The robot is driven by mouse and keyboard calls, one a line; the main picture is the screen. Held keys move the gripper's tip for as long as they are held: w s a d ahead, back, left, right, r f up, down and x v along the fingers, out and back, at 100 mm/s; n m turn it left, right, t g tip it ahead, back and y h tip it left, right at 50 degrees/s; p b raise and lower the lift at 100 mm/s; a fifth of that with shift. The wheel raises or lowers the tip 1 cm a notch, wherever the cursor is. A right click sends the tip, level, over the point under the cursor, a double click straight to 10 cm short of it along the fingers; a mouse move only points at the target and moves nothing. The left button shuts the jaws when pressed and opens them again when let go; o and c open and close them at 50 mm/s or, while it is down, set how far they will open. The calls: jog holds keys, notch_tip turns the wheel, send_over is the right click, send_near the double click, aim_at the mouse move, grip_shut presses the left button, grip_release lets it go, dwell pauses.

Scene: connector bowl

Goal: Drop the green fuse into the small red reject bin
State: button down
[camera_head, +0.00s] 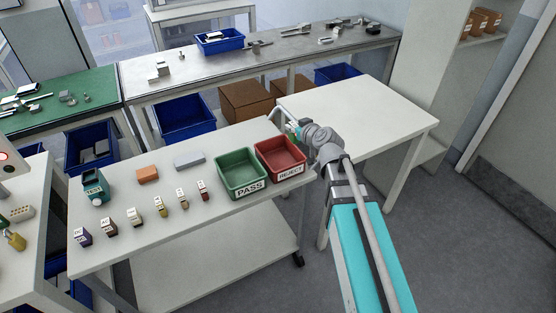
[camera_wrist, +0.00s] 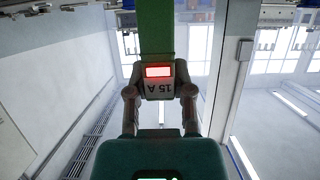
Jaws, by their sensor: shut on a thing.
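The green fuse (camera_head: 292,127) is held at my gripper (camera_head: 288,125), showing as a small green patch in the head view. In the wrist view, my gripper (camera_wrist: 160,101) has a finger on each side of a part marked "15 A" (camera_wrist: 158,88), with a red patch and a green strip beyond it. The small red reject bin (camera_head: 280,158) stands at the right end of the bench, labelled REJECT. My gripper is above the bin's back right side, clear of its rim. The bin's floor shows nothing clear inside.
A green PASS bin (camera_head: 242,174) stands directly left of the red bin. Further left on the white bench (camera_head: 150,245) are a teal device (camera_head: 95,187), an orange block (camera_head: 148,174), a grey block (camera_head: 189,160) and several small labelled parts. A bare white table (camera_head: 360,112) stands behind, right.

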jog(key=shift+a, duration=0.25)
jog(key=shift+w+f, duration=0.1)
jog(key=shift+f, duration=0.1)
jog(key=w+a+f+b, duration=0.2)
jog(key=w+f+b, duration=0.3)
jog(key=f+b, duration=0.1)
jog(key=shift+w+a+f+b, duration=0.15)
jog(key=shift+a+f+b, duration=0.2)
jog(key=shift+b, duration=0.2)
jog(key=shift+f, duration=0.2)
jog(key=shift+f+b, duration=2.8)
jog(key=shift+b, duration=0.2)
jog(key=shift+c, duration=2.1)
grip_release()
